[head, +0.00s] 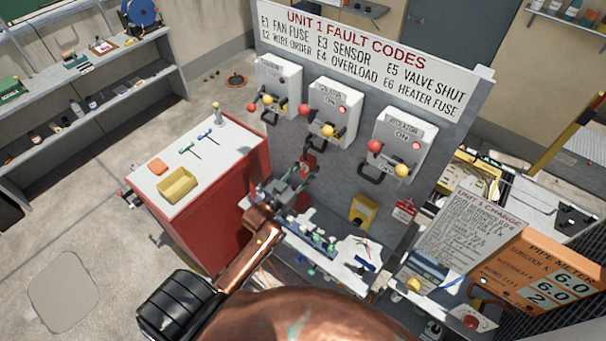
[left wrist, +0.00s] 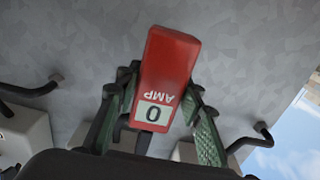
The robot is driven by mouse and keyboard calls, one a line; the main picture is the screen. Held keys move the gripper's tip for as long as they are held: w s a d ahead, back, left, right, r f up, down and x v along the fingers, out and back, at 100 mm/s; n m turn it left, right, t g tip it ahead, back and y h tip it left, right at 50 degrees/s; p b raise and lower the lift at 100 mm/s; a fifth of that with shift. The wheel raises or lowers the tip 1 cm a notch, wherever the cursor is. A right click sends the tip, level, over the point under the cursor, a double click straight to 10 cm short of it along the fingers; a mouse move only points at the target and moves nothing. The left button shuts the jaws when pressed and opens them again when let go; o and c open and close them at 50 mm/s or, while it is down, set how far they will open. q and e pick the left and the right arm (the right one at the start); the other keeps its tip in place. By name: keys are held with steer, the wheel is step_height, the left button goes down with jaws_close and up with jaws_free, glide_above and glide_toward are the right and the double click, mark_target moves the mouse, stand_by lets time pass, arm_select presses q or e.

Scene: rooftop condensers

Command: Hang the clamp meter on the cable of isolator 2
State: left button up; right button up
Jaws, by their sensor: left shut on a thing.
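The red clamp meter (head: 308,164) is in my left gripper (head: 300,178), in front of the grey panel below the middle isolator (head: 336,108). In the left wrist view the clamp meter (left wrist: 168,75) stands between the green-padded fingers of the left gripper (left wrist: 158,115), its display reading 0 AMP upside down. Its far end is near the panel; I cannot tell whether it touches the cable. The middle isolator has a black cable loop (head: 320,143) at its lower left. Isolator numbers are too small to read. My right gripper is not in view.
Other isolators stand at left (head: 277,88) and right (head: 403,143), with black loops and coloured knobs. A white ledge (head: 330,250) with small parts lies below the panel. A red cabinet (head: 225,220) stands left, carrying a yellow tray (head: 178,185). A yellow device (head: 362,211) is on the panel.

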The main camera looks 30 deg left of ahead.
arm_select(q)
steer(key=shift+w+d+f+b, duration=0.1)
steer(key=shift+w+f+b, duration=0.2)
steer(key=shift+w, duration=0.2)
steer(key=shift+w+a+f+b, duration=0.15)
steer(key=shift+w+b, duration=0.2)
steer(key=shift+w, duration=0.2)
steer(key=shift+w+d+f+b, duration=0.15)
steer(key=shift+w+f+b, duration=0.15)
steer(key=shift+w, duration=0.2)
steer(key=o, duration=1.4)
steer(key=shift+f, duration=0.1)
steer(key=s, duration=1.2)
steer(key=shift+a, duration=0.45)
